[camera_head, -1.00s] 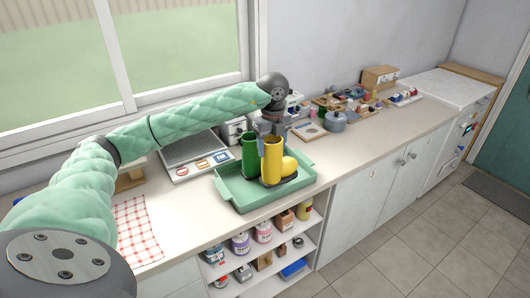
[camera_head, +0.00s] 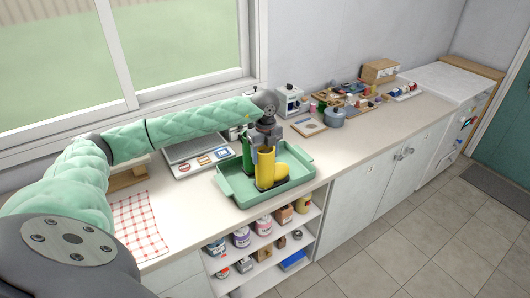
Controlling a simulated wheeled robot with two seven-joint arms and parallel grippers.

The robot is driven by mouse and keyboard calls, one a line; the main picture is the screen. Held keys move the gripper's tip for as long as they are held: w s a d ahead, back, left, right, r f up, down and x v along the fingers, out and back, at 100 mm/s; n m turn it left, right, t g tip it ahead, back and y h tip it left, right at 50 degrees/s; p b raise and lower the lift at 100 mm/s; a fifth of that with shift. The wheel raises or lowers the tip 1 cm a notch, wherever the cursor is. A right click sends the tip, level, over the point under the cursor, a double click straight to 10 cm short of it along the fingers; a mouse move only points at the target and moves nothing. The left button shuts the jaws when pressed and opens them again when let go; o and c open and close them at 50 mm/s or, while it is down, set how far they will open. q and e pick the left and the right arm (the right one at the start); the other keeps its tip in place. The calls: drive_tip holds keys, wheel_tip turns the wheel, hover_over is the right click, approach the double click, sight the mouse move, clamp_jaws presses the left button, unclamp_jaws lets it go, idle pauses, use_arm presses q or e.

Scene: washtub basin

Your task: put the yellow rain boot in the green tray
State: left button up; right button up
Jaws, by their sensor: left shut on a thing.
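The yellow rain boot (camera_head: 267,171) stands upright in the green tray (camera_head: 247,199), its toe pointing right. My left gripper (camera_head: 264,149) comes down from above and is shut on the top of the boot shaft. Whether the boot's sole rests on the tray floor or hangs just above it, I cannot tell. A green boot (camera_head: 247,153) stands behind and to the left in the same tray, partly hidden by the gripper and the yellow boot. My right gripper is not in view.
The tray sits near the counter's front edge, above open shelves with several cans and boxes. A red checked cloth (camera_head: 139,226) lies left. A grey pot (camera_head: 337,117), a white appliance (camera_head: 290,100) and small items stand to the right. The counter right of the tray is clear.

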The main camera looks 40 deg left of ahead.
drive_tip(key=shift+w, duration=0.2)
use_arm(q)
drive_tip(key=o, duration=1.5)
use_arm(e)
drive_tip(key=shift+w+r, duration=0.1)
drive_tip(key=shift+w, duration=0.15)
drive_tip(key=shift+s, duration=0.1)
use_arm(q)
drive_tip(key=shift+r, duration=0.1)
drive_tip(key=shift+r+b, duration=0.15)
drive_tip(key=shift+b, duration=0.15)
wheel_tip(320, 180, up, 4)
drive_tip(key=shift+r+b, duration=0.25)
drive_tip(key=shift+b, duration=1)
wheel_tip(320, 180, up, 6)
drive_tip(key=shift+r+b, duration=0.1)
drive_tip(key=shift+b, duration=1.15)
drive_tip(key=shift+r, duration=0.45)
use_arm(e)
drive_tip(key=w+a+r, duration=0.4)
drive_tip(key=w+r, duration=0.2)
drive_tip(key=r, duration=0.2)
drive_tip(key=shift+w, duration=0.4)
